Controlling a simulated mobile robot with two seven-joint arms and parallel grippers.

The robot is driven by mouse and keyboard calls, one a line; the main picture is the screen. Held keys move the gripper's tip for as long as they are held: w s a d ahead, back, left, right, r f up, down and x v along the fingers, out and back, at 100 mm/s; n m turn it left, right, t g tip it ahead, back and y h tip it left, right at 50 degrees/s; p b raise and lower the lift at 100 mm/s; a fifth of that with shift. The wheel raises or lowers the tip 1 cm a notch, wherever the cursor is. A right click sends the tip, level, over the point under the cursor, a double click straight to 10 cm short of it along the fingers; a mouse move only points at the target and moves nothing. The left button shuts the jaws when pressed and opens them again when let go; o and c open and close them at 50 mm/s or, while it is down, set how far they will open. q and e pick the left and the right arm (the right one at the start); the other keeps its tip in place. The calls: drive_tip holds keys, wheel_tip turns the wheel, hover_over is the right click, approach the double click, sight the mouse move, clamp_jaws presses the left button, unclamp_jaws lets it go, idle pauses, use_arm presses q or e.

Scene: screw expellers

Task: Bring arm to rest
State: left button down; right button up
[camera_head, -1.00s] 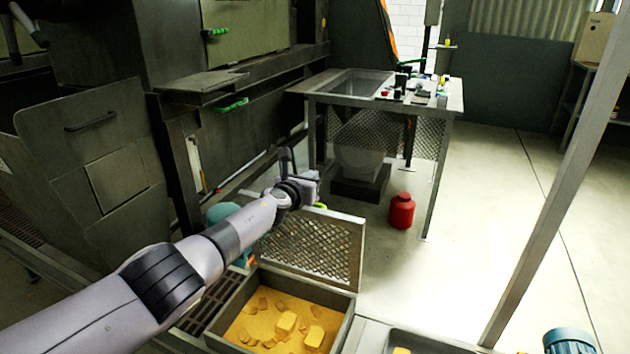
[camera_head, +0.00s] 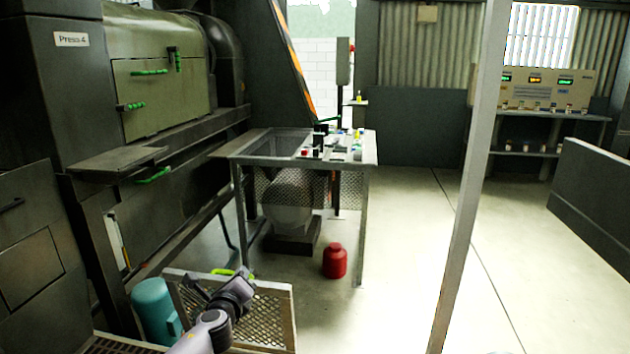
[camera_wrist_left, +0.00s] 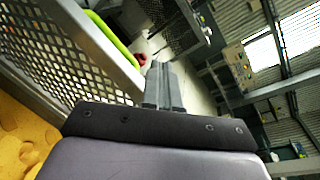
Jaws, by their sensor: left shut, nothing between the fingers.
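My left arm (camera_head: 207,332) comes in from the bottom of the head view. Its gripper (camera_head: 192,288) is in front of a mesh panel (camera_head: 268,318) with a pale frame. In the left wrist view the two grey fingers (camera_wrist_left: 163,88) are together with nothing between them. The mesh panel (camera_wrist_left: 62,50) and its green handle (camera_wrist_left: 108,40) show at the upper left there. Yellow material (camera_wrist_left: 22,135) lies at the lower left of that view. My right gripper is not in view.
A press (camera_head: 150,90) stands at the left, with a teal cylinder (camera_head: 152,305) below. A metal table (camera_head: 368,160) with small items stands ahead. A red canister (camera_head: 335,261) is on the floor beside it. A grey post (camera_head: 468,170) rises at the right. Open floor (camera_head: 400,260) lies between.

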use_arm(q)
drive_tip(key=s+a+f+n+g+y, duration=0.15)
drive_tip(key=s+f+n+g, duration=0.35)
drive_tip(key=s+n, duration=0.6)
drive_tip(key=s+a+f+n+g+y, duration=0.15)
drive_tip(key=s+f+n, duration=0.55)
drive_tip(key=s, duration=0.7)
drive_tip(key=s+a+r+n+g+h, duration=0.1)
drive_tip(key=s+r+n+g+h, duration=0.2)
drive_tip(key=s, duration=0.9)
drive_tip(key=s+r+n+g, duration=0.1)
drive_tip(key=s+n+g, duration=0.3)
drive_tip(key=s, duration=0.8)
drive_tip(key=w+d+f+t+h, duration=0.2)
drive_tip(key=w+d+f+t, duration=0.2)
drive_tip(key=w+f+t, duration=0.3)
wheel_tip(320, 180, up, 10)
drive_tip(key=a+p, duration=0.1)
drive_tip(key=p, duration=1.2)
drive_tip(key=shift+s+a+r, duration=0.15)
drive_tip(key=shift+r, duration=0.1)
drive_tip(key=shift+t, duration=0.25)
